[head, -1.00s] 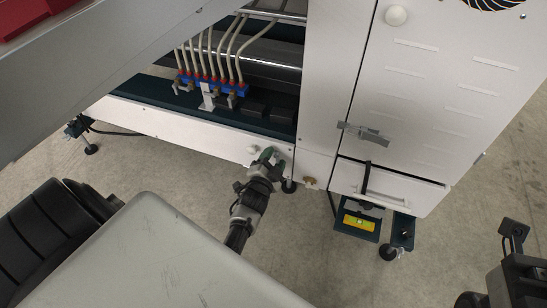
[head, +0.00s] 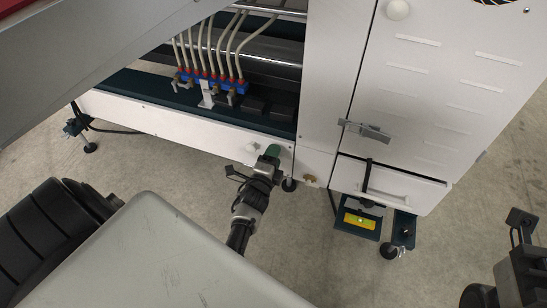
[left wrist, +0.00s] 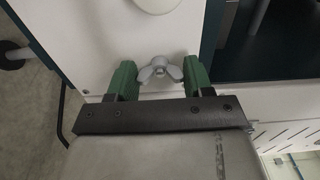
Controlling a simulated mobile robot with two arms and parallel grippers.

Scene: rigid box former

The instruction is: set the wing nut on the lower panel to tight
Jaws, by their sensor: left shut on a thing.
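The grey wing nut (left wrist: 158,69) sits on the white lower panel (left wrist: 110,35) in the left wrist view, its wings spread left and right. My left gripper (left wrist: 159,76) has one green finger at each wing and is shut on the wing nut. In the head view my left gripper (head: 271,151) is at the right end of the white lower panel (head: 190,128) and hides the wing nut. Part of my right arm (head: 520,275) shows at the lower right; its fingertips cannot be made out.
A white round knob (head: 251,148) is on the panel just left of my left gripper. A brass-coloured fitting (head: 310,178) is to the right. The cabinet door has a metal latch (head: 364,132). The floor in front is clear.

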